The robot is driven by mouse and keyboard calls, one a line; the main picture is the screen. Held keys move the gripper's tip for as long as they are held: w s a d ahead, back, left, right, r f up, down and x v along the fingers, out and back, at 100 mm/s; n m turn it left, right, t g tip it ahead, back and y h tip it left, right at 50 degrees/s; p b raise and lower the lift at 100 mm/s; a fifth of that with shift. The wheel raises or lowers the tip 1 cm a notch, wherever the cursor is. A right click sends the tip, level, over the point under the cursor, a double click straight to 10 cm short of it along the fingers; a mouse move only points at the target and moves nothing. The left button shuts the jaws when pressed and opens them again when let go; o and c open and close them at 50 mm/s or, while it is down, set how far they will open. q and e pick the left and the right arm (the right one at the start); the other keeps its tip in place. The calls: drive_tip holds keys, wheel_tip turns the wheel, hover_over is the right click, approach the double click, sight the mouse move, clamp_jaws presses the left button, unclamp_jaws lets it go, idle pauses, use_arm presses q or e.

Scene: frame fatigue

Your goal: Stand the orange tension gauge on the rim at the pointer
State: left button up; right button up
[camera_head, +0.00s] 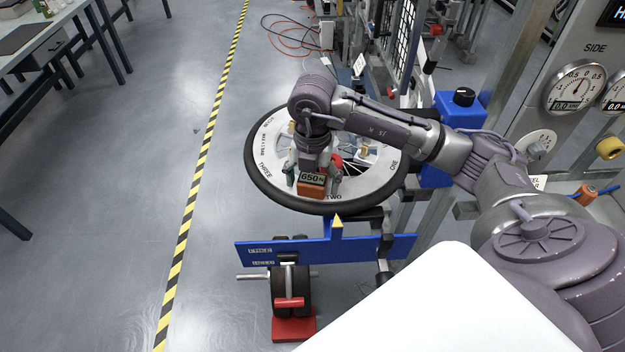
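The orange tension gauge (312,188) has a display reading 650 and shows at the near side of the wheel. My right gripper (312,180) points down over the wheel, with one finger on each side of the gauge, and is shut on it. I cannot tell whether the gauge's underside touches the rim. The wheel's pale rim (266,160) lies flat inside a black tyre, with labels ONE, TWO and THREE. The yellow pointer (337,221) stands just outside the tyre, near the TWO label and slightly right of the gauge. My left gripper is out of view.
A blue bar (345,249) crosses in front of the wheel, above a black roller on a red base (294,329). A panel with dials (577,88) stands at the right. Open floor lies left of the wheel, beyond it a yellow-black stripe (205,150).

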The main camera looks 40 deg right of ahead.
sight(312, 177)
drive_tip(key=shift+r, duration=0.1)
drive_tip(key=shift+r, duration=0.2)
wheel_tip(312, 177, up, 4)
drive_tip(key=shift+w+r+b, duration=0.1)
drive_tip(key=shift+r+b, duration=0.05)
drive_tip(key=shift+b, duration=0.5)
wheel_tip(312, 177, up, 6)
drive_tip(key=shift+r, duration=0.75)
